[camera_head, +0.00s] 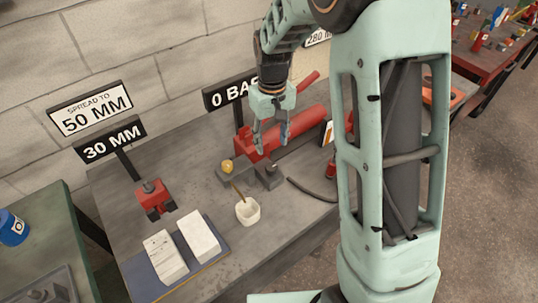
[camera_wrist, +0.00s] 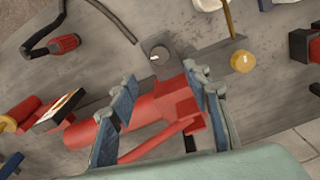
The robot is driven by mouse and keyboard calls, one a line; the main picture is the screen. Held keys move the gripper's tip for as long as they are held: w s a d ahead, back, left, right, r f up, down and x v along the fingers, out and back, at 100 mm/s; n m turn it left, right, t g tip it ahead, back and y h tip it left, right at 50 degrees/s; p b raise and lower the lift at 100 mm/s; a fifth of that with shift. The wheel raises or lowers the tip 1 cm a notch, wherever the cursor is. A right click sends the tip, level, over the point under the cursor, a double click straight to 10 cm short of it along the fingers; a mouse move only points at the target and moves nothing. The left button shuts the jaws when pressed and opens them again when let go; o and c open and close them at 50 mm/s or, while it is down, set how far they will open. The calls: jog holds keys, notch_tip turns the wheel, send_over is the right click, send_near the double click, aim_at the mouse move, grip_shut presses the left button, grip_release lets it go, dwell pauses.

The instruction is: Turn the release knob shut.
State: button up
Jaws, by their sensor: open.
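The fingers overlap part of the red pump (camera_head: 300,128) in both views.
A white cup (camera_head: 248,211) with a brush-like stick is in front. A black hose (camera_head: 312,190) lies to the right. A red spreader (camera_head: 154,198) and white blocks (camera_head: 198,236) on a blue tray are left.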

aim_at(271, 166)
notch_tip(271, 166, down, 10)
jog(key=shift+f, duration=0.25)
dwell(0.3)
jog(key=c, duration=1.2)
jog(key=shift+o, duration=0.2)
